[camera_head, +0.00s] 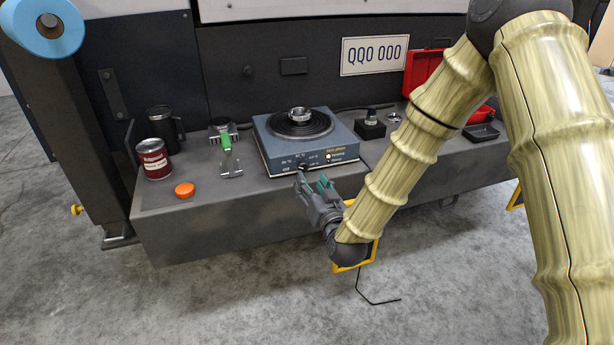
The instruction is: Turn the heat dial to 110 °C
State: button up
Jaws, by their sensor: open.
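The heater (346,151) is a blue-grey box with a round dark plate on top, standing on the grey bench. A metal ring-shaped part (299,114) sits on the plate. The heat dial (303,168) is a small dark knob on the heater's front face, with temperature marks around it; its setting is too small to read. My gripper (312,180) is open just in front of the dial, with its green-tipped fingers pointing at the front face. The fingers partly hide the dial's surroundings. I cannot tell whether they touch the dial.
Left of the heater are a green-handled tool (226,148), an orange cap (184,190), a red can (153,160) and a black mug (162,125). On the right are a small black block (370,127) and an open red case (424,70).

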jog(key=v, duration=0.6)
jog(key=shift+s, duration=0.2)
jog(key=shift+c, duration=0.2)
